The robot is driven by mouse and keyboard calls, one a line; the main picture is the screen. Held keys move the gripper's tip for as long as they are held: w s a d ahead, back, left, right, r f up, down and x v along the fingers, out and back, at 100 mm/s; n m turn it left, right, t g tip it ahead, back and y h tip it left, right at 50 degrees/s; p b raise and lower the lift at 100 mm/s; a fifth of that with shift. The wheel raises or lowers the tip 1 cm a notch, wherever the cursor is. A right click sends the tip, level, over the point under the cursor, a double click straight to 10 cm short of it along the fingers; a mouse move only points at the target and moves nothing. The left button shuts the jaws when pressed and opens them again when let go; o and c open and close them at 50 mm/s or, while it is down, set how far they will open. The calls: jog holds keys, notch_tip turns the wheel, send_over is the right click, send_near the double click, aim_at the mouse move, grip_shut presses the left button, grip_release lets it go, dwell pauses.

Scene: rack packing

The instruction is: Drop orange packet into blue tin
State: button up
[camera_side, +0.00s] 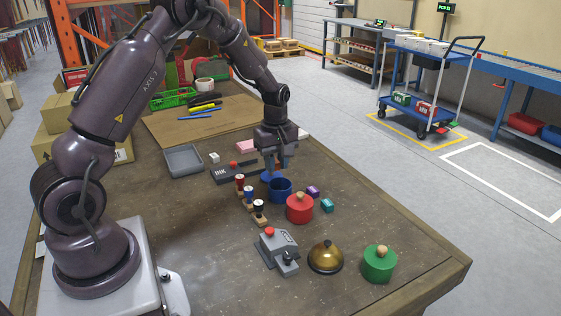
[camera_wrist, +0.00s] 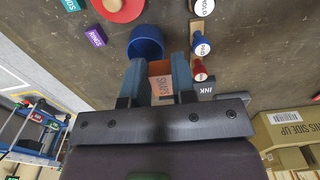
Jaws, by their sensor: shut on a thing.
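My gripper (camera_side: 276,166) points down over the table, just behind the blue tin in the side view. In the wrist view its two blue-grey fingers (camera_wrist: 161,84) are shut on the orange packet (camera_wrist: 160,82), which has lettering on it.
A red lidded tin (camera_side: 299,209), a purple packet (camera_side: 313,191) and a teal packet (camera_side: 327,205) are close to the blue tin. Several stamps (camera_side: 249,197) stand on its left. A grey device (camera_side: 277,246), brass bell (camera_side: 325,257) and green tin (camera_side: 379,264) are nearer the front.

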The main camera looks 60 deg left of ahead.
jog(key=w+a+r, duration=0.2)
jog(key=w, duration=0.2)
jog(key=shift+s+d+f, duration=0.15)
jog(key=shift+f, duration=2.6)
jog(key=o, duration=1)
jog(key=shift+r, duration=0.1)
